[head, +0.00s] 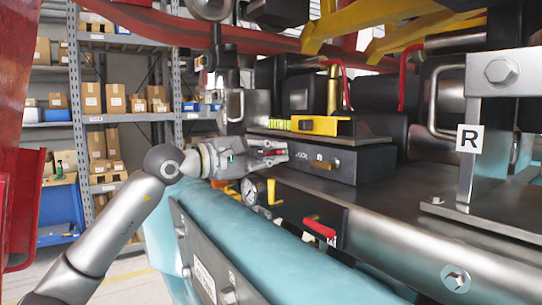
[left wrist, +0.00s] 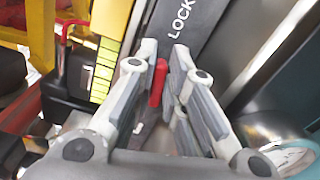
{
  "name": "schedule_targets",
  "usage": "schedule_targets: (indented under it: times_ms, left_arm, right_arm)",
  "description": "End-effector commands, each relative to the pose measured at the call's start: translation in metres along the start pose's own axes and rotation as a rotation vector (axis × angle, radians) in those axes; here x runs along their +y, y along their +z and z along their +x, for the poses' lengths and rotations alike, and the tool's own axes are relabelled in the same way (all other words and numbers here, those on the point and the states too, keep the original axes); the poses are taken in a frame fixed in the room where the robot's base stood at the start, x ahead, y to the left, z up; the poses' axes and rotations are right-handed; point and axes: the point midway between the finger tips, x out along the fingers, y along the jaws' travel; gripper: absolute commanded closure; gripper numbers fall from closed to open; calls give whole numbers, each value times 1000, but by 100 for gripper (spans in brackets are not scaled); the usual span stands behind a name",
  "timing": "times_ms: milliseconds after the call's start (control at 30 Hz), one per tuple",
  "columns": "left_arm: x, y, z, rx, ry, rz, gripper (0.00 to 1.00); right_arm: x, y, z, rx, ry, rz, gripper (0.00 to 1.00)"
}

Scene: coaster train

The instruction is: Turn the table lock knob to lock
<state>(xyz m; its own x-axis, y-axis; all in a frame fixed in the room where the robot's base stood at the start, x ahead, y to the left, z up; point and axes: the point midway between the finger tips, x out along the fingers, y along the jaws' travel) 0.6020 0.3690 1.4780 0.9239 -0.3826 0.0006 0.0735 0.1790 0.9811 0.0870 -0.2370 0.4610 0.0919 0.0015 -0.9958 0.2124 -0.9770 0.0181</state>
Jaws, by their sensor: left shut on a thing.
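The table lock knob (left wrist: 158,82) is a red handle, seen between the fingers of my left gripper (left wrist: 165,62) in the left wrist view. The word LOCK is printed on the dark box face just beyond the fingertips. In the head view my left gripper (head: 284,152) reaches in from the left to the left end of the dark lock box (head: 350,166), its fingers shut around the red knob (head: 277,152). The fingers cover part of the knob, and its exact turn angle is hard to tell. My right gripper is not in view.
A yellow level (head: 318,125) lies on top of the box. A teal padded beam (head: 240,235) runs along the front.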

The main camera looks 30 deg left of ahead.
Motion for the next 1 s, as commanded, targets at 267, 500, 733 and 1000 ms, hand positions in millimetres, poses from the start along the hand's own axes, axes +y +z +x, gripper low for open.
schedule_targets:
  times_ms: [267, 500, 733, 1000]
  left_arm:
    - [-3, -1, 0, 1, -3, 147, 100]
    - [-3, -1, 0, 1, -3, 202, 100]
    - [-3, -1, 0, 1, -3, 212, 100]
    - [-3, -1, 0, 1, -3, 210, 83]
  right_arm:
    - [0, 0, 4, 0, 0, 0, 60]
    - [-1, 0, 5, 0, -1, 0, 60]
    - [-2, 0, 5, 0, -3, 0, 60]
    - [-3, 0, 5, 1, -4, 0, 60]
